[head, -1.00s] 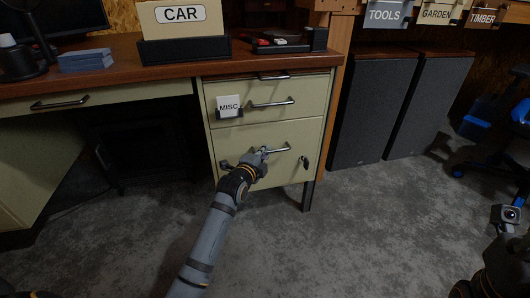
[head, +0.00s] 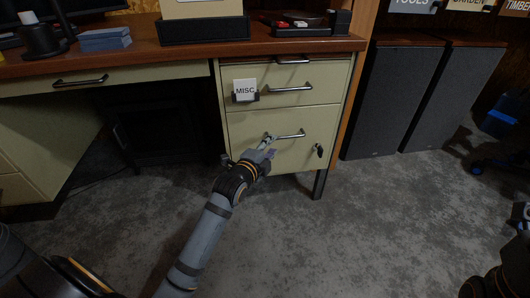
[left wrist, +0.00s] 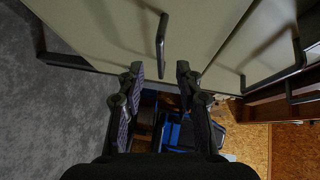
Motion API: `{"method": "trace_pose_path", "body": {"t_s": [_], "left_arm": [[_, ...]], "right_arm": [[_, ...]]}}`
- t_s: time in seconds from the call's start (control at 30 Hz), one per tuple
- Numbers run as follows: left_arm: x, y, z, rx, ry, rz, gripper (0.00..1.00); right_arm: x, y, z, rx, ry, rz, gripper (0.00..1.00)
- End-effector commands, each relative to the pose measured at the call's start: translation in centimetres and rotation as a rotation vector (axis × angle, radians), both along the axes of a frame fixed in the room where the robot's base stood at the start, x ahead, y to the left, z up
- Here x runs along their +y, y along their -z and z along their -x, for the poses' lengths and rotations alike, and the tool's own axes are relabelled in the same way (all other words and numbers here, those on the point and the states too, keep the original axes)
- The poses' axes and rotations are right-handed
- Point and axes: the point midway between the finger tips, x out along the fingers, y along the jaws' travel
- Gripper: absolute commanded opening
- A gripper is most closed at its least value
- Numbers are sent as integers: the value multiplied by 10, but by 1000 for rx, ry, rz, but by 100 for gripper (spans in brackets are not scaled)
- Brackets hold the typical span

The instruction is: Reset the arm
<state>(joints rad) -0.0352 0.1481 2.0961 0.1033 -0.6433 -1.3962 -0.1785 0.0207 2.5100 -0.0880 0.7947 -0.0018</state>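My left gripper (head: 268,145) is in front of the lower drawer (head: 285,153) of the cream cabinet, at the left end of its bar handle (head: 290,134). In the left wrist view its two fingers (left wrist: 160,73) are spread apart with nothing between them. The handle (left wrist: 161,45) shows just past the fingertips there. I cannot tell whether a finger touches it. The drawers look shut.
A holder labelled MISC (head: 245,91) is on the upper drawer (head: 320,84). The wooden desk top (head: 180,54) bears a black tray (head: 300,29) and blue cards (head: 105,39). Dark speaker-like cabinets (head: 385,100) stand to the right. The grey floor (head: 350,235) in front is clear.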

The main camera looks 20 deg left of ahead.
Motion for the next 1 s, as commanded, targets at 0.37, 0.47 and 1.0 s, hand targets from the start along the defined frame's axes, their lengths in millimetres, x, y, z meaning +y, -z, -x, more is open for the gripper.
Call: {"method": "trace_pose_path", "body": {"t_s": [0.37, 0.47, 1.0], "left_arm": [[2, -7, 50, 2, 0, -1, 36], [2, -8, 51, 1, 0, -1, 36], [-20, -147, 99, -160, 1, 885, 36]], "right_arm": [[0, 0, 0, 0, 0, 0, 36], [0, 0, 0, 0, 0, 0, 36], [-11, 17, -134, 803, -21, -49, 36]]}}
